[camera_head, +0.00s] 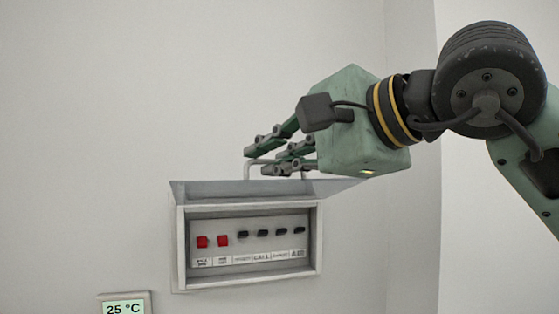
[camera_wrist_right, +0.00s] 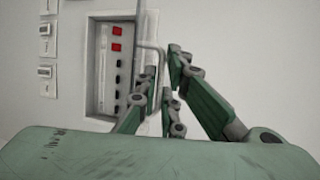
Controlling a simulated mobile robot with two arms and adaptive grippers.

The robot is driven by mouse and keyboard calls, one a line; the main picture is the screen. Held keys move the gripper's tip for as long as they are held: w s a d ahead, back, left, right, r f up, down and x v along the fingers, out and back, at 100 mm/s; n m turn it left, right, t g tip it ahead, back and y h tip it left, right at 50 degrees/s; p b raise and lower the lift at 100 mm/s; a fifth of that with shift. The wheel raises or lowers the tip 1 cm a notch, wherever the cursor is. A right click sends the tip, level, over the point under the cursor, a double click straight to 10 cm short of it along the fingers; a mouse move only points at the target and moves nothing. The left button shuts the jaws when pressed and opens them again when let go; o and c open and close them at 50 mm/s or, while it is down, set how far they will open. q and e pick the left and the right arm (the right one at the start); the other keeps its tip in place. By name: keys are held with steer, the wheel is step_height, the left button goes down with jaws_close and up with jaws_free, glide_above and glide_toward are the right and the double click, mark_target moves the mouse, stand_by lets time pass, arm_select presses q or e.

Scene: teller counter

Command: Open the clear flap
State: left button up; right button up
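The clear flap (camera_head: 240,189) is a grey see-through panel along the top edge of a wall box. It stands raised, sticking out from the box, with the box front uncovered. Its thin pale handle (camera_head: 249,166) rises above it; the handle also shows in the right wrist view (camera_wrist_right: 151,47). My right gripper (camera_head: 258,160) is at the handle, above the box. In the right wrist view its fingers (camera_wrist_right: 163,68) are apart, with the handle close by the fingertips; whether they touch it I cannot tell. My left gripper is not in view.
The wall box (camera_head: 180,250) holds two red switches (camera_head: 212,241) and several black ones (camera_head: 271,233) above a label strip. A temperature display (camera_head: 124,308) is below left. Several small wall switches (camera_wrist_right: 45,50) show in the wrist view.

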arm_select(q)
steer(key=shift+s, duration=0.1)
arm_select(e)
steer(key=shift+o, duration=0.2)
steer(key=v, duration=1.2)
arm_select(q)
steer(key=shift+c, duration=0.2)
